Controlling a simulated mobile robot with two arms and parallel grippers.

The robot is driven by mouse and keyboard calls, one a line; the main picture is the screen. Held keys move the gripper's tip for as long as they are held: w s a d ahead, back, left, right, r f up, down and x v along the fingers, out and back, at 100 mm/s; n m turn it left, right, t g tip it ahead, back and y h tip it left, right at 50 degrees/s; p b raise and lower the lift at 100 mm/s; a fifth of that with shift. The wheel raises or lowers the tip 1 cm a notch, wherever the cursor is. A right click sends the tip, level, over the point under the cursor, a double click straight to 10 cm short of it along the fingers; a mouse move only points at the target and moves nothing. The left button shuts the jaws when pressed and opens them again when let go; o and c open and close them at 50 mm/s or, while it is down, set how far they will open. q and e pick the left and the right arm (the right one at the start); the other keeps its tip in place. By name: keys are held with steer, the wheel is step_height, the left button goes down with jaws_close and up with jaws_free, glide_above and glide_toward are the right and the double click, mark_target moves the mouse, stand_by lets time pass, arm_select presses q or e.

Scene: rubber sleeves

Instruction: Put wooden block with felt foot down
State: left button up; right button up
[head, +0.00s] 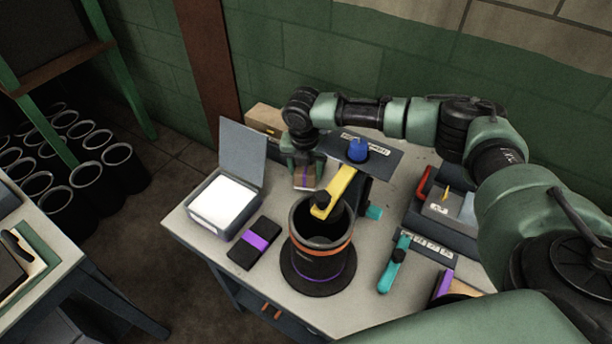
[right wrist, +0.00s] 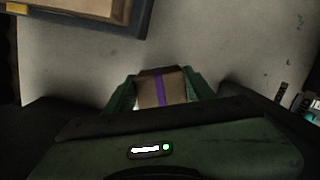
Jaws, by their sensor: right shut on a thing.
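The wooden block with the felt foot (head: 303,183) is a small brown block with a purple stripe, near the back of the workbench. My right gripper (head: 305,169) points down and is shut on it. In the right wrist view the block (right wrist: 153,95) sits between the two green fingers, its purple stripe showing. Its underside is hidden, and I cannot tell whether it touches the bench top (head: 190,212). My left gripper is not in view.
An open-lidded box with white contents (head: 227,200) stands left of the block. A dark purple-banded block (head: 254,244) lies in front. A black cylinder with an orange ring (head: 320,265) and a yellow-armed fixture (head: 342,187) stand close by on the right. Bare bench lies between.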

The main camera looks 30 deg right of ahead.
mark_target(306, 178)
step_height(306, 178, down, 3)
steer(key=shift+r, duration=0.15)
steer(key=shift+f, duration=0.4)
steer(key=o, duration=1.3)
steer(key=shift+f, duration=0.1)
steer(key=shift+r, duration=0.2)
steer(key=r, duration=0.4)
steer(key=s+r+b, duration=0.1)
steer(key=r, duration=0.3)
steer(key=a+r+b, duration=0.1)
steer(key=r, duration=0.3)
steer(key=shift+s, duration=0.25)
steer(key=shift+a+f, duration=0.15)
